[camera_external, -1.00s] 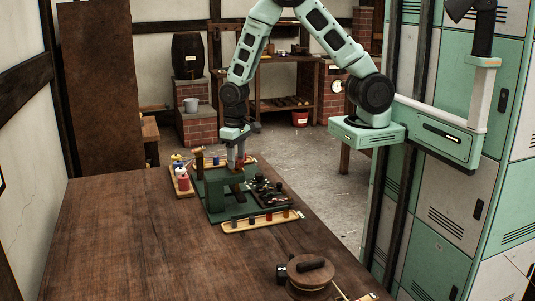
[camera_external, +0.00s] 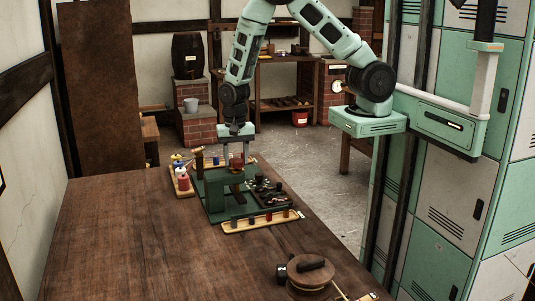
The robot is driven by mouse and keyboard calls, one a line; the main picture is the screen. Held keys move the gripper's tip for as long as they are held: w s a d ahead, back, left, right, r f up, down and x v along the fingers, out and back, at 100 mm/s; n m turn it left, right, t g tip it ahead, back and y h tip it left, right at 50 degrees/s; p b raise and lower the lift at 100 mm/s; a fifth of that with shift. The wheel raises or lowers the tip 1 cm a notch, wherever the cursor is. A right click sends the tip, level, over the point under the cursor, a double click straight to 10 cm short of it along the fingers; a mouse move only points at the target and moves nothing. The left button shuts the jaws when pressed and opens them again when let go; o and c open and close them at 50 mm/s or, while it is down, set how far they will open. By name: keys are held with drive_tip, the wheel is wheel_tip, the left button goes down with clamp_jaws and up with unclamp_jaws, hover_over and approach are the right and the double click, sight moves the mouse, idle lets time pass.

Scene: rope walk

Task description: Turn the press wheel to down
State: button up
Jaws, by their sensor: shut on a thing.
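The green press (camera_external: 213,188) stands on the far end of the wooden table, on a dark green base. My gripper (camera_external: 236,160) points straight down over the top of the press. Its two pale fingers stand on either side of a small reddish part at the top, which looks like the press wheel (camera_external: 237,162). The gripper is shut on this part. The wheel is small and partly hidden by the fingers, so I cannot read its exact angle.
A tray of coloured spools (camera_external: 182,184) lies left of the press. A pale tray with small pegs (camera_external: 262,222) lies in front, and a dark tray (camera_external: 268,192) at its right. A wooden reel (camera_external: 311,276) lies near. The table's left middle (camera_external: 140,235) is clear.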

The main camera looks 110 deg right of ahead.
sight(236, 160)
drive_tip(key=shift+w+d+m, duration=0.1)
drive_tip(key=shift+m, duration=0.5)
drive_tip(key=o, duration=1)
drive_tip(key=shift+r, duration=0.1)
wheel_tip(236, 160, up, 17)
drive_tip(key=shift+r, duration=0.15)
